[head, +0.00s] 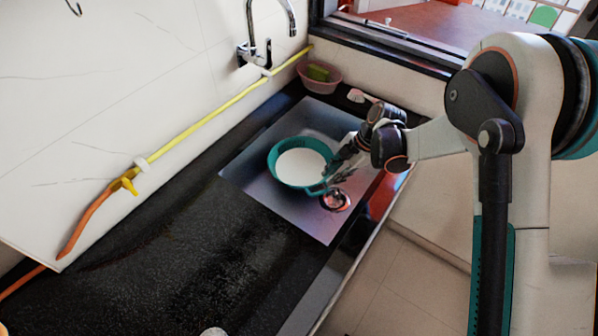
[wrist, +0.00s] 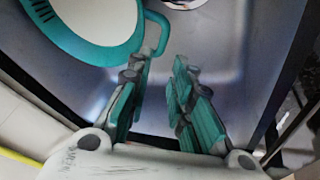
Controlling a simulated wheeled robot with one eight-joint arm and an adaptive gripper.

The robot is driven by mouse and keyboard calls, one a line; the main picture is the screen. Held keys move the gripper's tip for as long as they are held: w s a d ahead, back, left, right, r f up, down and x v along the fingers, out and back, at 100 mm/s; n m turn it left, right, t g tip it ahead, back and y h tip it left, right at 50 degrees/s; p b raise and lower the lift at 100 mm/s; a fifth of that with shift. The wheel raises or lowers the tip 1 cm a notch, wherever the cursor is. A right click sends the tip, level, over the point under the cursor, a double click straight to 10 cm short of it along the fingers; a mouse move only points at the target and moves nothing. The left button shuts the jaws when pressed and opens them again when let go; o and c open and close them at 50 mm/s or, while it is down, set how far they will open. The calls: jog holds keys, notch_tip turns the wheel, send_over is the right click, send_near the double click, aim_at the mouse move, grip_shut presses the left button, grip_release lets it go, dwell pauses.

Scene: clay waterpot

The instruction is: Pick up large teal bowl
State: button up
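The large teal bowl (head: 287,147) sits in the sink with a pale round inside. In the wrist view the teal bowl (wrist: 100,57) fills the upper left, partly cut off, with a slotted wall and a looped handle at its right side. My gripper (head: 335,172) is at the bowl's right side in the head view. In the wrist view my gripper (wrist: 161,66) has its two fingers apart with an empty gap over the sink floor. The left fingertip is close to the handle; I cannot tell whether they touch.
The metal sink (head: 245,172) is set into a black counter (head: 190,250). A drain (head: 336,200) lies right of the bowl. A faucet (head: 252,45) and yellow hose (head: 205,114) are along the wall. A pink basin (head: 320,82) and a brush (head: 357,96) stand behind the sink.

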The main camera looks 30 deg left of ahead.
aim_at(319, 194)
jog(key=b+x, duration=0.2)
jog(key=x, duration=0.4)
jog(key=shift+f, duration=0.35)
jog(key=b+x, duration=0.2)
jog(key=x, duration=0.3)
jog(key=shift+w+f+b, duration=0.15)
jog(key=shift+f+b, duration=0.05)
jog(key=shift+b, duration=0.15)
jog(key=shift+d+r, duration=0.15)
grip_shut()
